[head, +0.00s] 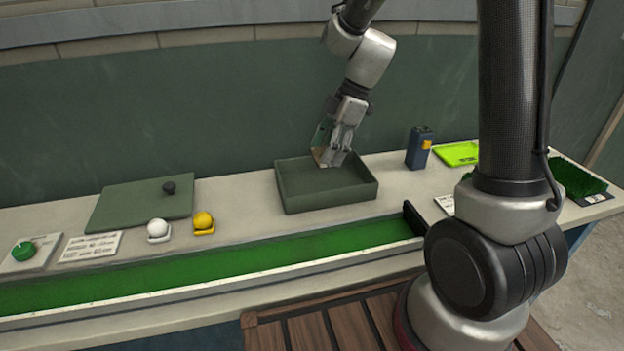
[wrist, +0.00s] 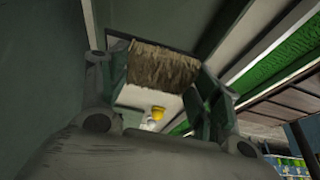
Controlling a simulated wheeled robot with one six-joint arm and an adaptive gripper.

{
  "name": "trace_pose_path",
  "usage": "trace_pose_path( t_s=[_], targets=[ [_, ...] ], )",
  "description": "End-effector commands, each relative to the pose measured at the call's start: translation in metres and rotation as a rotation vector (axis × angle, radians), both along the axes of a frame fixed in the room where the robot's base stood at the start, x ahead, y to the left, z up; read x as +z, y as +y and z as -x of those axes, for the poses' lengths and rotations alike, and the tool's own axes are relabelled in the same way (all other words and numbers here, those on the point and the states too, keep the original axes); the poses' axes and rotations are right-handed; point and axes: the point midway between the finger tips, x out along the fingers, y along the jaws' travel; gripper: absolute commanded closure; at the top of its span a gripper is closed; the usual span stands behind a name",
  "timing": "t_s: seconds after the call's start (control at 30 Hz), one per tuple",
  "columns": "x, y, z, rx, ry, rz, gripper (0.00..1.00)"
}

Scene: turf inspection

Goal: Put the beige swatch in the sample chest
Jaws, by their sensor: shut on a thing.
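My gripper (head: 332,158) is shut on the beige swatch (wrist: 160,67), a rough, brownish piece seen between my two fingers in the wrist view. In the head view only a small tan part of the swatch (head: 321,154) shows beside the fingers. The sample chest (head: 335,199) is a shallow, open dark green box on the counter. A flat green lid (head: 130,205) with a black knob lies on the counter to the left.
A white ball (head: 158,229) and a yellow ball (head: 203,222) sit left of the chest. A green turf strip (head: 210,268) runs along the front. A dark blue box (head: 419,148) and a bright green piece (head: 456,153) stand to the right. A wall rises behind the counter.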

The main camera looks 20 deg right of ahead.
Motion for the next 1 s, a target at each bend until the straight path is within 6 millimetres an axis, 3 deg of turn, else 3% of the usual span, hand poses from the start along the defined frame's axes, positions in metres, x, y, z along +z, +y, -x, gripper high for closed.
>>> trace_pose_path(
  t_s=[0.2,0.6,0.93,1.0],
  targets=[
    [-0.042,0.000,0.001,-0.001,0.005,0.001,0.46],
    [-0.088,0.000,0.001,-0.002,0.004,0.001,0.46],
    [-0.091,0.000,0.000,-0.001,0.002,0.001,0.46],
    [-0.091,0.000,0.000,-0.002,0.001,0.001,0.27]
  ],
)
